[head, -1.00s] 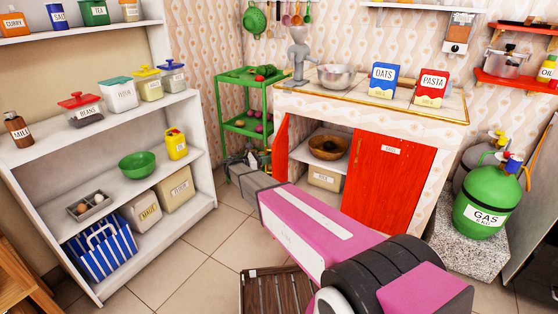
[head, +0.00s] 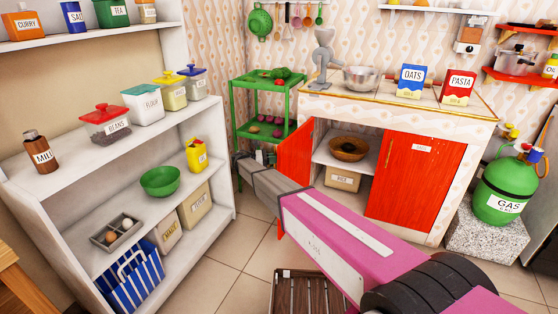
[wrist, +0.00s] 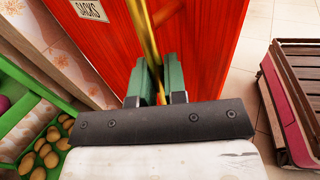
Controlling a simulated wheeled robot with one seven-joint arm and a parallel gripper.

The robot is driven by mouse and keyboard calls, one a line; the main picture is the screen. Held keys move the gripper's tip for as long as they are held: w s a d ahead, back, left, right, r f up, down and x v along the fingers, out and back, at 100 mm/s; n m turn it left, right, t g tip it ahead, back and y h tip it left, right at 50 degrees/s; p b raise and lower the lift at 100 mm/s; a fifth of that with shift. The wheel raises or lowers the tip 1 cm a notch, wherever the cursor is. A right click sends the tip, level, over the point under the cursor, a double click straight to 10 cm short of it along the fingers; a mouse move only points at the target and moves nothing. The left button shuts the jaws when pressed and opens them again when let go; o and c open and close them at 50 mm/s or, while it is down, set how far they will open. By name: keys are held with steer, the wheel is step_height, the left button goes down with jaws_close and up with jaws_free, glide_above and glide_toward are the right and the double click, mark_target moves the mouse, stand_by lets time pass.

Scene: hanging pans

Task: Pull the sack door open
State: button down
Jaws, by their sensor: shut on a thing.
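The red sack door (head: 296,165) is the left door of the counter cupboard, and it stands swung out from the front. In the wrist view the door (wrist: 205,40) fills the upper middle, with a "SACKS" label (wrist: 90,10) at its upper left. A brass bar handle (wrist: 148,35) runs down its face. My gripper (wrist: 153,75) has its two green fingers shut on this handle. In the head view my pink arm reaches to the door's left side, and the fingertips are hard to make out there.
The right red door (head: 413,175) is closed. A brown bowl (head: 349,148) and a labelled box (head: 342,179) are inside the cupboard. A slatted wooden crate (head: 302,290) stands on the floor nearby. A white shelf (head: 215,205) and a green rack (head: 240,120) are on the left.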

stand_by(0.3)
steer(key=c, duration=1.2)
jaws_free()
steer(key=shift+a, duration=0.1)
steer(key=s+a, duration=0.1)
steer(key=a, duration=0.9)
steer(key=shift+s+a, duration=0.2)
steer(key=shift+s, duration=0.2)
